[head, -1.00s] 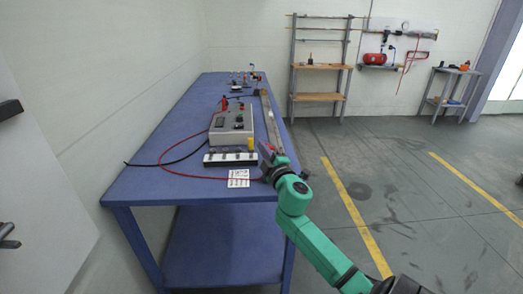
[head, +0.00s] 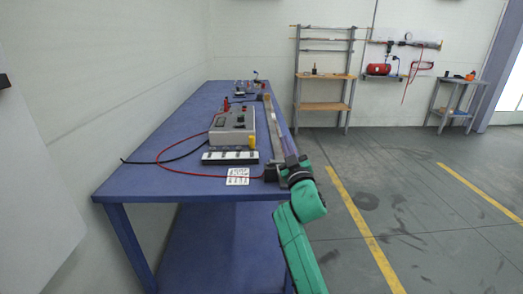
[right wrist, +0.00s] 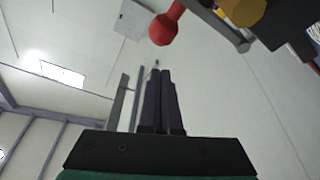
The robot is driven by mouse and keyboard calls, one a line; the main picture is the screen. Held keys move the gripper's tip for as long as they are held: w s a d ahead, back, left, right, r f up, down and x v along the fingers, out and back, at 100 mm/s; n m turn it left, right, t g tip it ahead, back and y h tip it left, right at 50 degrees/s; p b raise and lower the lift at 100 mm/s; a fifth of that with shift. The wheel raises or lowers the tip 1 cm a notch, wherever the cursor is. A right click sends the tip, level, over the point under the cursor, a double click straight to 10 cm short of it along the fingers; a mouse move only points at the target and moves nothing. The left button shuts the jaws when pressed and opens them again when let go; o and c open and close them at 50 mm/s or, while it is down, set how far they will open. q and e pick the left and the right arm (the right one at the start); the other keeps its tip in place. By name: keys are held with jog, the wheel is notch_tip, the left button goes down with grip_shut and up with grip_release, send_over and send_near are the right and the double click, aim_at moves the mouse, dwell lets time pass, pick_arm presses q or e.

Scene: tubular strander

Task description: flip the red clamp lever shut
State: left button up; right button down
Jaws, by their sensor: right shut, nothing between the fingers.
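A red knob-shaped end (right wrist: 163,28), which looks like the clamp lever's handle, shows at the top of the right wrist view. Its narrow neck runs up out of the frame, so the lever's pivot is hidden there. My right gripper (right wrist: 159,70) has its two dark fingers together and empty. The fingertips appear just below the red end in that picture, with a visible gap. In the head view my right gripper (head: 283,171) is at the bench's near right corner, by the end of the long rail (head: 275,130). I cannot make out the red lever there. My left gripper is not in view.
The blue bench (head: 150,165) holds a grey control box (head: 230,128), a black-and-white strip (head: 230,158), a marked card (head: 238,176) and red and black cables. A grey bar (right wrist: 225,30) lies right of the red end. Floor right of the bench is clear.

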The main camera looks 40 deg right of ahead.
jog(key=m, duration=0.1)
jog(key=d+f+m+h+b, duration=0.1)
jog(key=s+m, duration=0.1)
jog(key=shift+d+f+m+g, duration=0.15)
jog(key=shift+f+m+g, duration=0.15)
jog(key=shift+m, duration=0.1)
jog(key=shift+s+d+f+m+g+h+b, duration=0.15)
jog(key=shift+d+f+m+h+b, duration=0.15)
jog(key=shift+m, duration=0.4)
jog(key=shift+s+d+f+m+g+h+b, duration=0.1)
jog(key=shift+s+f+m+g+h+b, duration=0.2)
jog(key=shift+m, duration=0.4)
jog(key=shift+d+f+m+g+h+b, duration=0.1)
jog(key=shift+d+m+h+b, duration=0.2)
jog(key=shift+m, duration=0.4)
jog(key=shift+a, duration=0.1)
